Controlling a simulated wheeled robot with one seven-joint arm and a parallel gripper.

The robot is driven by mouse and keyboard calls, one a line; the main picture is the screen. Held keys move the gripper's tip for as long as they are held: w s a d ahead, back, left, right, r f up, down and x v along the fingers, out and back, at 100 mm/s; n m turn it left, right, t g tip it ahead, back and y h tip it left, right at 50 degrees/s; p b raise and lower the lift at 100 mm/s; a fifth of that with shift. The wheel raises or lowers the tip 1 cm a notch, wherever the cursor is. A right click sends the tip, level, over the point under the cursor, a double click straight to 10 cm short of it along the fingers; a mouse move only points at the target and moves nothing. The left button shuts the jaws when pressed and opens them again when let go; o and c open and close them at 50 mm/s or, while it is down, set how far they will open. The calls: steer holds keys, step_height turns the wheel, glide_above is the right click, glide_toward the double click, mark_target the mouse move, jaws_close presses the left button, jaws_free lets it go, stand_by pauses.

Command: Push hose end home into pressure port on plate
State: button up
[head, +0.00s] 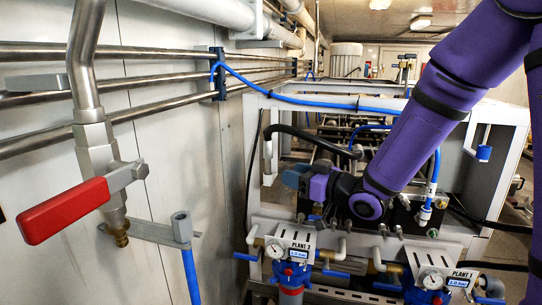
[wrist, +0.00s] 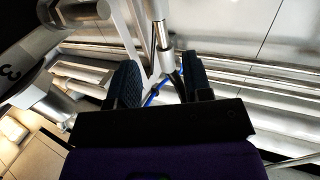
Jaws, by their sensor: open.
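My gripper (head: 290,178) is at the end of the purple arm, near the left front of the white-framed machine. In the wrist view its two dark fingers (wrist: 162,85) are apart. A grey cylinder with a black lower part (wrist: 163,45) shows between and beyond them; I cannot tell if it touches either finger. In the head view a black hose (head: 310,135) arches behind the gripper, and a pale fitting (head: 267,155) hangs at its left end. The plate labelled PLANT 2 (head: 291,241) carries a round gauge below the gripper. I cannot make out which opening is the pressure port.
A red-handled valve (head: 65,210) and a bracket (head: 150,232) holding a blue hose with a grey fitting (head: 181,225) stand at the left. Steel pipes (head: 110,75) run along the wall. The PLANT 1 gauge assembly (head: 435,280) is at lower right. A blue hose (head: 290,98) crosses the frame.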

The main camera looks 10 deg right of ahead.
mark_target(268, 172)
steer(key=shift+x, duration=4.3)
steer(key=shift+s+r, duration=0.1)
steer(key=shift+r, duration=0.05)
jaws_close()
